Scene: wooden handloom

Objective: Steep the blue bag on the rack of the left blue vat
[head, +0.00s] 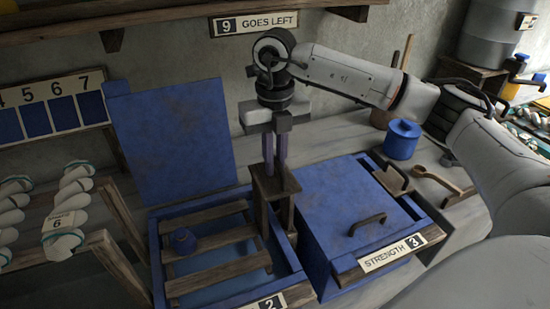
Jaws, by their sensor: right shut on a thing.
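The left blue vat (158,262) stands open, its blue lid (172,128) raised behind it. A wooden slatted rack (225,268) lies across its top, with blue liquid (250,279) showing between the slats. My left gripper is not in view.
The right blue vat (345,205) is closed, with a wooden handle (367,224) and a strength 3 label. A blue lidded pot (402,138) and wooden scoop (440,181) lie beyond it. White skeins (70,200) hang at left. A shelf (150,22) runs overhead.

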